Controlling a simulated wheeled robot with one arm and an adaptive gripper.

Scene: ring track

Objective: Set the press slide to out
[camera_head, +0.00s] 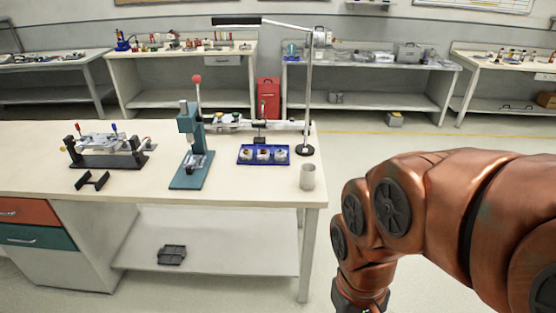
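A teal press (188,140) with a red ball-topped lever stands upright on the near workbench. A small metallic slide (197,162) sits low on the press base; I cannot tell how far in or out it is. My copper-coloured arm fills the lower right, off the bench's right end. My gripper (362,308) is at the bottom edge, cut off by the frame, well below and to the right of the press. Its fingertips are hidden.
On the bench (240,188) are a fixture (105,150) at left, a blue tray (263,155) with several parts, a grey cup (307,177) near the right edge, and a lamp (306,110). Open floor lies right of the bench.

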